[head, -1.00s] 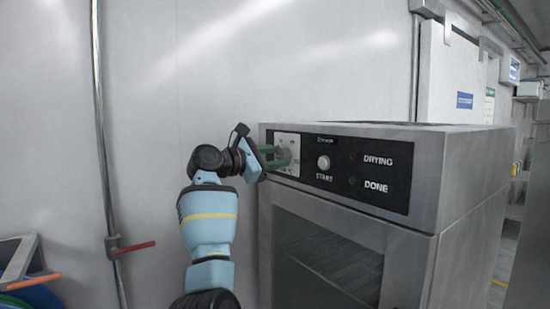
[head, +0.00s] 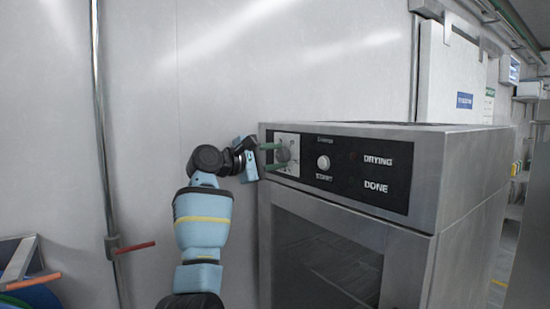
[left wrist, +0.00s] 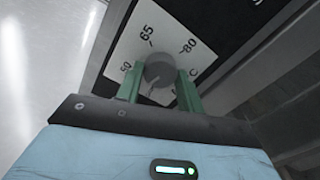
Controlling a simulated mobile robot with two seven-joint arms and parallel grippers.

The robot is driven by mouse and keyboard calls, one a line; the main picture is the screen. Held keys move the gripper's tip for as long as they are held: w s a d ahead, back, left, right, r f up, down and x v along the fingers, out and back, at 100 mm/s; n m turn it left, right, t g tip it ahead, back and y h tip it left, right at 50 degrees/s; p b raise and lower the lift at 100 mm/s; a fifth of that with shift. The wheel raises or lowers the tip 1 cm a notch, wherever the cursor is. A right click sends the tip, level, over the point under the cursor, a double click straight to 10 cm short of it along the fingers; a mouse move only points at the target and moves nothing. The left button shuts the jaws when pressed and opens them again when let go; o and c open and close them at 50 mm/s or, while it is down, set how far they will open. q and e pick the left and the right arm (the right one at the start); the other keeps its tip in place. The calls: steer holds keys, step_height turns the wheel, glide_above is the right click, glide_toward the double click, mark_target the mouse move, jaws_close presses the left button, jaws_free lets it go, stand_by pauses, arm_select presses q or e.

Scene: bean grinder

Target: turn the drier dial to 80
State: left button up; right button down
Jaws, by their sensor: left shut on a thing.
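The drier (head: 345,240) is a steel cabinet with a black control panel. Its grey round dial (head: 283,155) sits on a white plate (head: 288,141) at the panel's left end. In the left wrist view the dial (left wrist: 160,70) has a white plate (left wrist: 148,22) around it marked 50, 65 and 80. My left gripper (head: 276,156) is shut on the dial, with one green finger on each side of it. The fingers partly hide the plate's lower part. I cannot clearly make out which number the dial points to. My right gripper is not in view.
A start button (head: 323,162) and the labels DRYING and DONE are right of the dial. The drier's glass door (head: 322,265) is below. A pipe with a red-handled valve (head: 135,247) runs up the wall at left.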

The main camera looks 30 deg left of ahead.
arm_select(q)
steer(key=m, duration=0.4)
steer(key=shift+m, duration=0.4)
steer(key=m, duration=1.3)
steer(key=shift+m, duration=0.3)
steer(key=m, duration=0.4)
steer(key=shift+f+b, duration=0.1)
steer(key=shift+b, duration=0.2)
steer(key=m, duration=0.5)
steer(key=shift+b, duration=0.35)
steer(key=m+b, duration=0.1)
steer(key=m, duration=0.4)
steer(key=shift+m, duration=1.8)
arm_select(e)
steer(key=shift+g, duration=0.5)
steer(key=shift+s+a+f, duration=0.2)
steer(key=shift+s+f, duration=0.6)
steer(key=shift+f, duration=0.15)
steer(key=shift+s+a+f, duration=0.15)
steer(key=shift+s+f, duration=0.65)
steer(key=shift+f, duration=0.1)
arm_select(q)
steer(key=shift+d, duration=0.1)
